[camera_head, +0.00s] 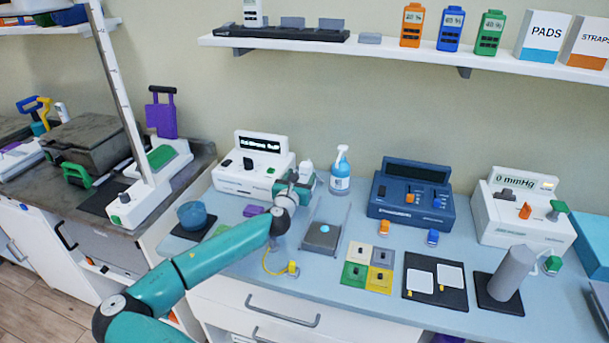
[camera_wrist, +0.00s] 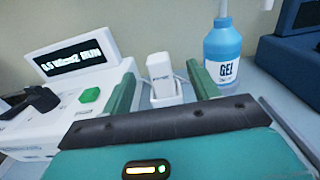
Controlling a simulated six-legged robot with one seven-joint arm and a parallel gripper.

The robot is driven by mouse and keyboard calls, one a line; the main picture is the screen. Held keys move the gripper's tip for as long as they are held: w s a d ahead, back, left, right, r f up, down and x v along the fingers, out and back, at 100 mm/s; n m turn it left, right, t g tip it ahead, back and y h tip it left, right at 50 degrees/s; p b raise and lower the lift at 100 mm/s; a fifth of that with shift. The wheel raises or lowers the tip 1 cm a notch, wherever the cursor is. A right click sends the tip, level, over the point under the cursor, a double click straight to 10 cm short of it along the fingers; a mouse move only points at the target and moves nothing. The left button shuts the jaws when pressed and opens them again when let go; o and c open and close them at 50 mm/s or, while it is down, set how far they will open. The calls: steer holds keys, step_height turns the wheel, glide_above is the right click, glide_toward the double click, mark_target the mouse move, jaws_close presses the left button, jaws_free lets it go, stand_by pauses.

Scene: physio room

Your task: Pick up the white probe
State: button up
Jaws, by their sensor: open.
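The white probe (camera_wrist: 160,72) stands upright in a small white holder beside the white ultrasound unit, and a cable runs by it. In the head view the probe (camera_head: 307,170) shows partly behind my gripper (camera_head: 300,184). In the wrist view my gripper (camera_wrist: 162,82) is open, with one green finger to the left of the probe and one to the right. The probe appears in the gap, beyond or between the fingertips; I cannot tell the exact depth. Neither finger visibly touches it.
The ultrasound unit (camera_wrist: 70,85) is close on the left. A blue gel bottle (camera_wrist: 224,62) stands close to the right finger. A blue device (camera_head: 411,195) is further right. A grey plate (camera_head: 322,236) lies in front on the blue counter. A wall shelf (camera_head: 400,52) hangs above.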

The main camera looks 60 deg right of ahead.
mark_target(304, 167)
steer(key=shift+d, duration=1.2)
steer(key=d, duration=0.1)
steer(key=w+d, duration=0.1)
steer(key=d, duration=0.3)
steer(key=shift+w+d+f, duration=0.15)
steer(key=shift+w+d, duration=0.1)
steer(key=shift+w, duration=0.15)
steer(key=shift+c, duration=0.4)
steer(key=c, duration=1)
